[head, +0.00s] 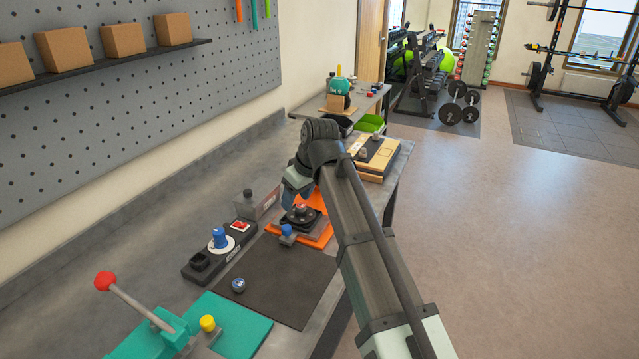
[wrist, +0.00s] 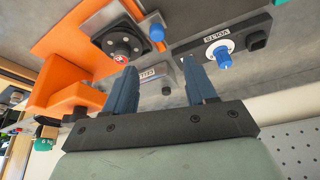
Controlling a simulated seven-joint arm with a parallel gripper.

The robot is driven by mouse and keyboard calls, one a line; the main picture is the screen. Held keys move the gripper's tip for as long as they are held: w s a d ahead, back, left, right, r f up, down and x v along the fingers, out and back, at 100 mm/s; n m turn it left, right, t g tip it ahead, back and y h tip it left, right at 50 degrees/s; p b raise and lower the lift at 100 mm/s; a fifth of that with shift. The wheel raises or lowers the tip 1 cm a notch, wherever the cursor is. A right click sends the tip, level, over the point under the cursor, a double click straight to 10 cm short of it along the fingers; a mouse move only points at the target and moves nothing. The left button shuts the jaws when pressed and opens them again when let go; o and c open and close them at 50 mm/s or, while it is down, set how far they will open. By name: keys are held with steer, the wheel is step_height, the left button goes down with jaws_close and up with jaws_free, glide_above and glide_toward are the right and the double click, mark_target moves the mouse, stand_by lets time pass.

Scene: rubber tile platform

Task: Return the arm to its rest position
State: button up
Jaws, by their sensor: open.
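My arm reaches forward over the bench in the head view, bent at its far joint. My gripper (head: 297,188) hangs down there beside the orange fixture, and its fingertips are partly hard to make out. In the wrist view my gripper (wrist: 160,75) shows two blue fingers spread wide apart with nothing held between them. A small grey labelled box (wrist: 160,75) shows behind the gap between the fingers. The gripper appears apart from the devices on the bench.
The orange fixture (head: 327,229) bears a black device with a red-centred knob (head: 301,210). A black panel (head: 203,264) with a blue dial (head: 219,238) stands left. A black mat (head: 280,285) holds a small blue round piece (head: 238,284). A red-balled lever (head: 105,281) rises at front left.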

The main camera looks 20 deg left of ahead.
steer(key=w+d+f+m+t+h, duration=0.25)
steer(key=w+d+f, duration=0.35)
steer(key=w+d, duration=0.3)
steer(key=w+d+f+m+t+h, duration=0.1)
steer(key=w+d+f+m+h, duration=0.15)
steer(key=w+d+f, duration=0.5)
steer(key=s+d+f+m+g, duration=0.1)
steer(key=s+d+f, duration=0.1)
steer(key=d+f, duration=0.55)
steer(key=s+d+f+m+g, duration=0.15)
steer(key=d+f, duration=0.35)
steer(key=f, duration=0.5)
steer(key=s+d+f+m+g, duration=0.2)
steer(key=s+d+f, duration=0.6)
steer(key=s+f, duration=0.25)
steer(key=s+d+f+m+g, duration=0.1)
steer(key=s+d+f+g, duration=0.2)
steer(key=s+d+f, duration=0.75)
steer(key=s+d+f+m+g, duration=0.1)
steer(key=s+d+f, duration=0.1)
steer(key=s, duration=0.6)
steer(key=s+d+f+m+g, duration=0.1)
steer(key=s+d+f, duration=0.1)
steer(key=s+f, duration=0.3)
steer(key=s+d+f+m+g, duration=0.1)
steer(key=s+f+m+g, duration=0.1)
steer(key=s, duration=1.1)
steer(key=shift+d+f+y, duration=0.3)
steer(key=shift+d+f, duration=0.1)
steer(key=shift+f, duration=0.25)
